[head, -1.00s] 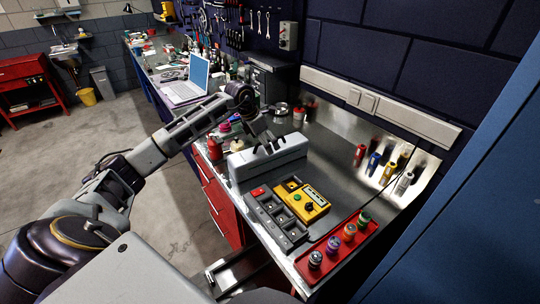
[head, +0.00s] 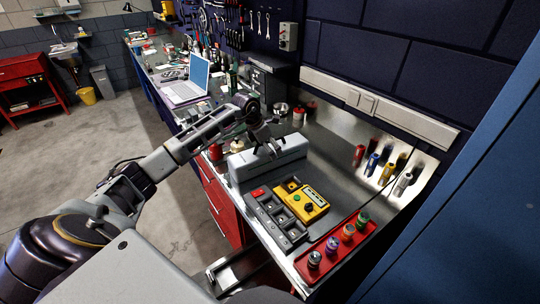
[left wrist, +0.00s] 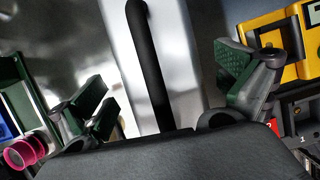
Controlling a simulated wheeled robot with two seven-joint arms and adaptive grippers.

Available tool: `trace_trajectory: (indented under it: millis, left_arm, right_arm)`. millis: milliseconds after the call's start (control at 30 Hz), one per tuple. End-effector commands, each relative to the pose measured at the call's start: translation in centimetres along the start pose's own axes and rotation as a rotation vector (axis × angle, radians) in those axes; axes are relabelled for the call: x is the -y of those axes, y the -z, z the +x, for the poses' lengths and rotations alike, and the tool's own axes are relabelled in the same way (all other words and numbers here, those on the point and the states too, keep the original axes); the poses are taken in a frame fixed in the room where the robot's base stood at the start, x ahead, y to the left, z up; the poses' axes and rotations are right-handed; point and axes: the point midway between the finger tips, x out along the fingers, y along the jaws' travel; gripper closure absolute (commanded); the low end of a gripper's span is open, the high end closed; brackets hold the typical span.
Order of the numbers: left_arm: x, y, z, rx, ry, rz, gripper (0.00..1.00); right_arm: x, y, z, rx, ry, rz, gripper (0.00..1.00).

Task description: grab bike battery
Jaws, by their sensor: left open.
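The bike battery appears to be the long grey case (head: 243,172) on the metal bench, in the middle of the head view. In the left wrist view its pale metallic body (left wrist: 190,60) carries a black bar-like handle (left wrist: 146,60). My left gripper (head: 268,151) is over the case, its fingers pointing down. In the left wrist view the open left gripper (left wrist: 168,88) has one green-padded finger on each side of the handle. The handle's lower end is hidden behind the gripper's body. I cannot tell whether either finger touches it. My right gripper is in no view.
In front of the case are a yellow tester (head: 314,205) and a grey tray with compartments (head: 262,212). A red tray (head: 368,236) with several small cylinders is at the bench's front. A laptop (head: 190,84) stands farther back. Bare bench lies right of the case.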

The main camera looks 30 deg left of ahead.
Motion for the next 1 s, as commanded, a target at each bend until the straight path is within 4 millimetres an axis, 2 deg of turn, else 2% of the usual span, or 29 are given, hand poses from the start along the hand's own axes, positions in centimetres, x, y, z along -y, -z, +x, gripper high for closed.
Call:
trace_trajectory:
  millis: [200,667,767,1000]
  left_arm:
    - [0.1,0.1,1.4,-0.002,0.001,-0.001,0.00]
    - [0.1,0.0,1.5,-0.001,0.000,0.000,0.00]
    - [0.1,0.0,1.5,-0.001,0.000,0.000,0.10]
    - [0.1,0.0,1.5,-0.001,0.000,0.000,0.41]
  right_arm:
    - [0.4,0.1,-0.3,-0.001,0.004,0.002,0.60]
    - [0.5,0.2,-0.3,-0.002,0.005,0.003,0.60]
    - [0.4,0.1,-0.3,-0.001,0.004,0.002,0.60]
    - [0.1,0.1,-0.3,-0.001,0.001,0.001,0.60]
